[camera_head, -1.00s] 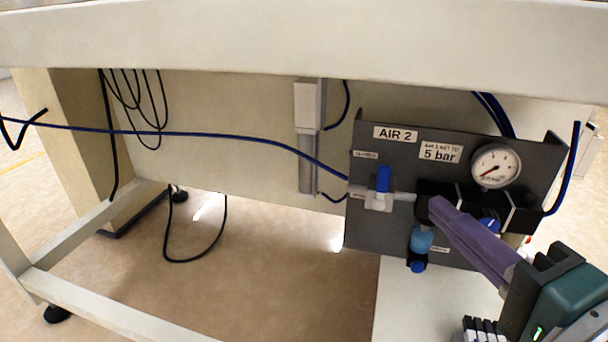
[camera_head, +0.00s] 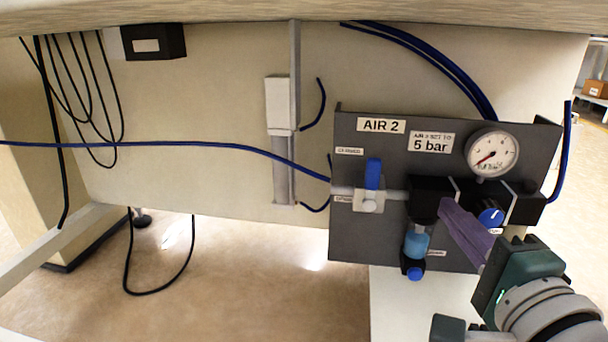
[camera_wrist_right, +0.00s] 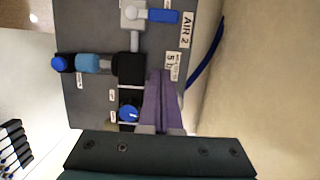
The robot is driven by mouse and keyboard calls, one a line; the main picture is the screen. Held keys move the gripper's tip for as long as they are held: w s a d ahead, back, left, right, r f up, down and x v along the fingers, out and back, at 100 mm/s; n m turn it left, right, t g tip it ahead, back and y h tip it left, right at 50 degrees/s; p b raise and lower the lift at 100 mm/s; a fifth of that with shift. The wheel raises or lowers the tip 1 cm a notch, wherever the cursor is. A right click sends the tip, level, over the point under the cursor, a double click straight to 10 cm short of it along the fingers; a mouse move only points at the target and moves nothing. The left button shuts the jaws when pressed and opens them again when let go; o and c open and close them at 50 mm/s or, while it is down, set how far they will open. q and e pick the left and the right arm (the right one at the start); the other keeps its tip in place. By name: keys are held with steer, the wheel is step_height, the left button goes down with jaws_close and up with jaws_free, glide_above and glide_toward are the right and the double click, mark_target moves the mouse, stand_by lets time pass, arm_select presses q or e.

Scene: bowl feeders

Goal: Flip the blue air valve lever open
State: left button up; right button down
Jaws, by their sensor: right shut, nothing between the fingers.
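The blue air valve lever (camera_head: 373,174) stands upright on its pale valve body (camera_head: 368,202) at the left of the dark AIR 2 panel. In the right wrist view the lever (camera_wrist_right: 164,16) is at the top, pointing towards the AIR 2 label. My right gripper (camera_head: 446,206) has purple fingers, shut and empty. In the head view its tips are to the right of the lever, in front of the black filter block, apart from the lever. The fingers also show in the right wrist view (camera_wrist_right: 160,84), below the lever. My left gripper is not in view.
The panel (camera_head: 350,243) also carries a pressure gauge (camera_head: 491,153), a blue regulator knob (camera_head: 490,217) and a blue filter bowl (camera_head: 416,243). A blue hose (camera_head: 235,148) runs in from the left. The tabletop edge (camera_head: 300,15) hangs above. Space left of the panel is open.

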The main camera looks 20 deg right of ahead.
mark_target(371, 185)
steer(key=w+a+b, duration=0.1)
steer(key=w+b, duration=0.1)
steer(key=w, duration=0.7)
steer(key=shift+w+b, duration=0.35)
